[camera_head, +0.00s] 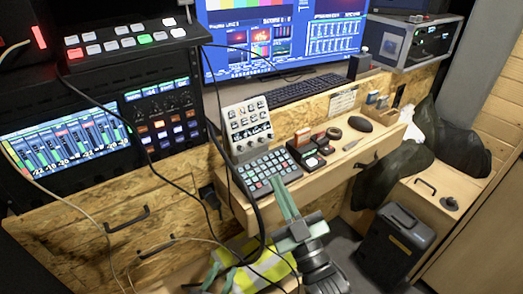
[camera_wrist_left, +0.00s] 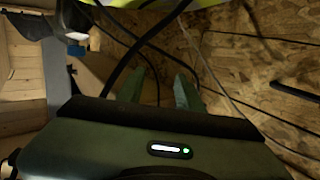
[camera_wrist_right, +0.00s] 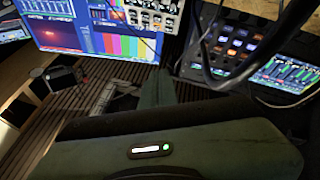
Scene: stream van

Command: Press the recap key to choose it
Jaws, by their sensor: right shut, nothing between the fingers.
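A grey keypad (camera_head: 264,176) with rows of small pale green keys lies on the wooden desk ledge in the head view. Its key labels are too small to read, so I cannot tell which is the recap key. My right gripper (camera_head: 281,190) is shut, its green fingers reaching up to the keypad's near right edge; I cannot tell whether they touch. Its joined fingers also show in the right wrist view (camera_wrist_right: 155,88). My left gripper (camera_head: 222,270) is low, in front of the drawers and below the keypad. In the left wrist view its fingers (camera_wrist_left: 158,88) stand apart, with nothing seen between them.
A tilted panel with knobs (camera_head: 247,128) stands behind the keypad. Small button boxes (camera_head: 312,155) sit to its right. A black cable (camera_head: 232,200) hangs close by my grippers. A yellow vest (camera_head: 262,268) lies below. Monitors and a switcher (camera_head: 130,38) stand behind.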

